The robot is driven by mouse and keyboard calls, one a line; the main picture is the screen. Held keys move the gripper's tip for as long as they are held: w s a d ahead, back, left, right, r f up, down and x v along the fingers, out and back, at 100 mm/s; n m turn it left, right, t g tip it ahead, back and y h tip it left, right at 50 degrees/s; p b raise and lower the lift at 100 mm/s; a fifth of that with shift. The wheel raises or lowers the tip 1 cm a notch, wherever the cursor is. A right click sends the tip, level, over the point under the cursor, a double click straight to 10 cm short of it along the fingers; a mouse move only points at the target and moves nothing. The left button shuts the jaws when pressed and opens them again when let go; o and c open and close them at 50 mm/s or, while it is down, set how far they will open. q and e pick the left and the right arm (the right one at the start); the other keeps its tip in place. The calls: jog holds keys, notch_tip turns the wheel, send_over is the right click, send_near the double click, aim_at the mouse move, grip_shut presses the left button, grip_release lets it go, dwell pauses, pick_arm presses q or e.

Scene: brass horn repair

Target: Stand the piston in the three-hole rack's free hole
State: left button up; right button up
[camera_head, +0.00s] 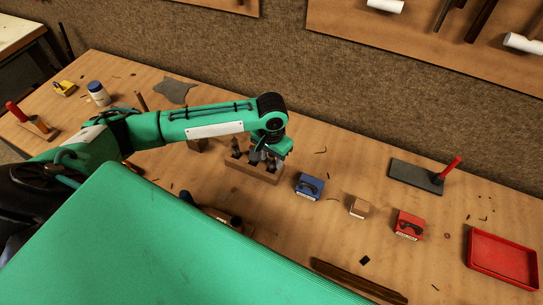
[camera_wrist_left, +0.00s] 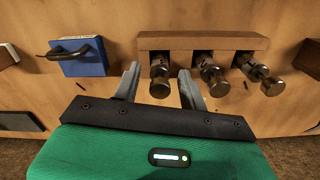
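The three-hole wooden rack (camera_head: 250,171) stands mid-bench in the head view; it also shows at the top of the left wrist view (camera_wrist_left: 205,42). Three dark metal pistons show at its holes in the left wrist view: one at the left (camera_wrist_left: 160,80), one in the middle (camera_wrist_left: 212,75) and one at the right (camera_wrist_left: 262,78). My left gripper (camera_wrist_left: 161,88) is open, its two grey fingers on either side of the left piston with gaps visible. In the head view, this gripper (camera_head: 270,157) is at the rack's right end. I cannot tell how deep that piston sits. My right gripper is not in view.
A blue block with a dark handle (camera_head: 309,186) stands close to the rack's right end. A small wooden block (camera_head: 358,208), a red block (camera_head: 408,226) and a red tray (camera_head: 502,260) lie further right. A dark bar (camera_head: 358,281) lies near the front.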

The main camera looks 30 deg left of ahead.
pick_arm(q)
notch_tip(320, 180, up, 12)
jog(key=b, duration=0.2)
jog(key=shift+r, duration=0.15)
dwell(0.6)
